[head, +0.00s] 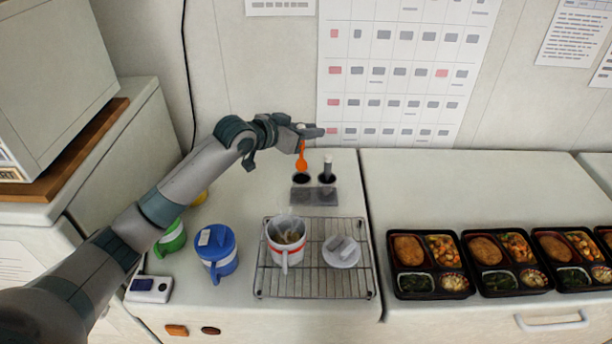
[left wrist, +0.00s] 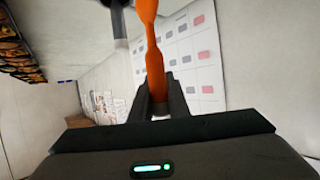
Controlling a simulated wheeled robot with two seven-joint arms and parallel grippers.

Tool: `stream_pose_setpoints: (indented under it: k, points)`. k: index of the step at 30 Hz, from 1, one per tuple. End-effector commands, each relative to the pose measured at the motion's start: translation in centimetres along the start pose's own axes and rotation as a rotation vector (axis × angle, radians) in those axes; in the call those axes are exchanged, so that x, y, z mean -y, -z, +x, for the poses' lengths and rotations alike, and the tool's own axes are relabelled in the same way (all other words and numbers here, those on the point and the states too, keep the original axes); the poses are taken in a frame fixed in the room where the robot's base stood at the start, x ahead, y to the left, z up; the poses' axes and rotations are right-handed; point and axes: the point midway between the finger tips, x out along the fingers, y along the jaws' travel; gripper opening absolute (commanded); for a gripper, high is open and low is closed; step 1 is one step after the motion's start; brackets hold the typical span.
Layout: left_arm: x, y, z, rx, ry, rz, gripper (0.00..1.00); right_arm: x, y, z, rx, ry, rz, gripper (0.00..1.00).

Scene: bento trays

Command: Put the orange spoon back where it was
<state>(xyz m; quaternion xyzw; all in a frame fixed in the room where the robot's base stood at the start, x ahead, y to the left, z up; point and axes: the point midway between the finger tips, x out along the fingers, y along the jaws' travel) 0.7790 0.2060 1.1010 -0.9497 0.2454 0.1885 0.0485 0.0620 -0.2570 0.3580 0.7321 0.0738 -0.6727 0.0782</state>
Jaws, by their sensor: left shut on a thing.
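The orange spoon (head: 301,160) hangs upright from my left gripper (head: 301,130) in the head view, above the counter near the wall. Below it are two dark round cups or holes (head: 302,178) behind a grey plate (head: 314,197). The right one holds a grey-handled utensil (head: 328,166); the left one looks empty. In the left wrist view, the orange spoon (left wrist: 153,65) runs up from between the fingers of my left gripper (left wrist: 160,100), which are shut on it. I cannot tell whether the spoon's lower end touches the left hole. My right gripper is not in view.
A wire rack (head: 315,289) holds an open white mug (head: 286,257) with a red band and a white lid (head: 341,252). A blue mug (head: 217,262), a green mug (head: 172,240) and a small device (head: 149,289) stand left. Several bento trays (head: 428,294) line the right counter.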

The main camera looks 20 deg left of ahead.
Motion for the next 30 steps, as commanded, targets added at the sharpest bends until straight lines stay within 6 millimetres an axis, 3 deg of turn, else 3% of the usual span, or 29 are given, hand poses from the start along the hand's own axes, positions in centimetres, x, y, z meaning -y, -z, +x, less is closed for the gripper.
stream_pose_setpoints:
  k: [10,23,30]
  points:
    - [0.0,-4.4,1.8,0.002,0.000,-0.002,0.00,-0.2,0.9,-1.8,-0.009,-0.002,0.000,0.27]
    - [0.0,-5.1,2.1,0.001,0.000,0.000,0.00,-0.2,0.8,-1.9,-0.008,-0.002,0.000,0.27]
    - [0.0,-7.3,3.0,0.003,0.001,-0.001,0.00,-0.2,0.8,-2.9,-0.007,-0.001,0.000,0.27]
